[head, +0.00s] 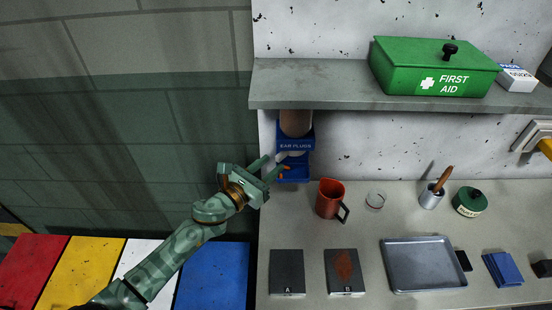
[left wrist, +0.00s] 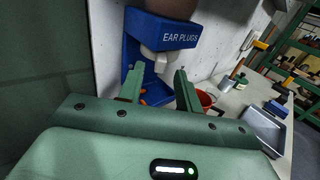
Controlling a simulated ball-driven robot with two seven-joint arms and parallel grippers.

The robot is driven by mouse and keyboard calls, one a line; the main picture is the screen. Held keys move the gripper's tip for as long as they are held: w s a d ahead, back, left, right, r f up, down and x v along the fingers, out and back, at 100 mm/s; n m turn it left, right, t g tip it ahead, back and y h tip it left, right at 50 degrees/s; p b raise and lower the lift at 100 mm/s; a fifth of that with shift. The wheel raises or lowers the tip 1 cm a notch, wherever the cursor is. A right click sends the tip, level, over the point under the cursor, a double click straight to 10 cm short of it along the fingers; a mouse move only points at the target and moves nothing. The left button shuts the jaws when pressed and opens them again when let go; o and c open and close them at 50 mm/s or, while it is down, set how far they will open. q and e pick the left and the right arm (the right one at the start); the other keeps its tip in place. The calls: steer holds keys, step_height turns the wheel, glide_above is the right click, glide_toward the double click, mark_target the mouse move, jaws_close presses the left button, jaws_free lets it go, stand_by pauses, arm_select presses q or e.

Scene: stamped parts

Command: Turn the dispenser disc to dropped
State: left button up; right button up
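The blue ear plugs dispenser (head: 295,143) hangs on the wall below the shelf, and its label shows in the left wrist view (left wrist: 178,37). A white disc or knob (left wrist: 157,62) sticks out below the label; its turned position is hard to tell. Orange bits (head: 286,168) show at the dispenser's lower tray. My left gripper (head: 273,165) is in front of and left of the dispenser. In the left wrist view its two fingers (left wrist: 157,82) are apart, with the white piece just beyond and between their tips. Contact is not clear. My right gripper is not in view.
A grey shelf (head: 330,88) with a green first aid box (head: 430,72) overhangs the dispenser. On the counter, a red mug (head: 329,198) stands right of the dispenser. A metal tray (head: 387,280), a green tin (head: 469,202) and dark plates lie farther right and in front.

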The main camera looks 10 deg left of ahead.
mark_target(277, 161)
arm_select(q)
steer(key=shift+x, duration=1.65)
jaws_close()
steer(key=shift+d, duration=0.1)
